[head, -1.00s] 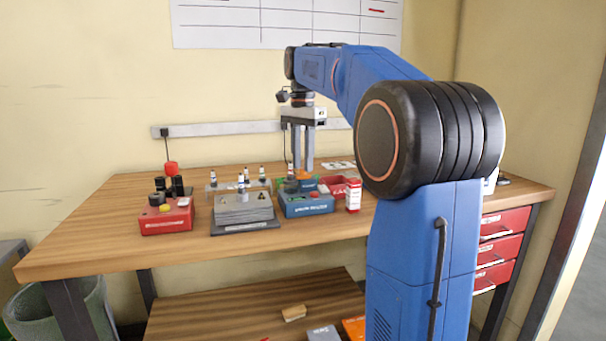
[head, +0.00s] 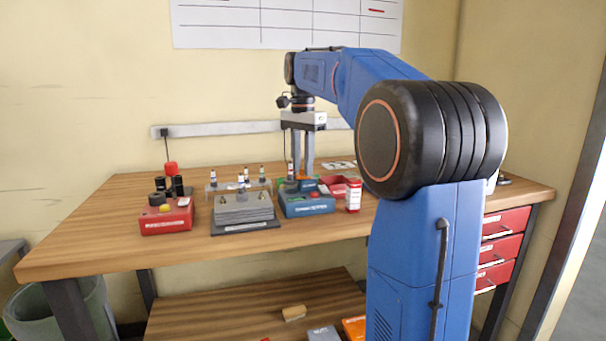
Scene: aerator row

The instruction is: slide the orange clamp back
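A blue device box (head: 308,207) with a label on its front stands right of the middle of the bench. A slim vial (head: 291,172) stands upright at its back left. My gripper (head: 303,173) points straight down behind the box, its two grey fingers side by side with a narrow gap. The orange clamp (head: 302,177) shows only as a small orange patch by the fingertips, mostly hidden by the fingers and the box. I cannot tell whether the fingers touch it or are shut on it.
Left of the blue box is a grey stepped block (head: 243,208) with small vials around it. A red box (head: 166,217) with black and yellow knobs stands further left. A red tray (head: 340,187) and a red-white carton (head: 353,196) are at the right. The front of the bench is clear.

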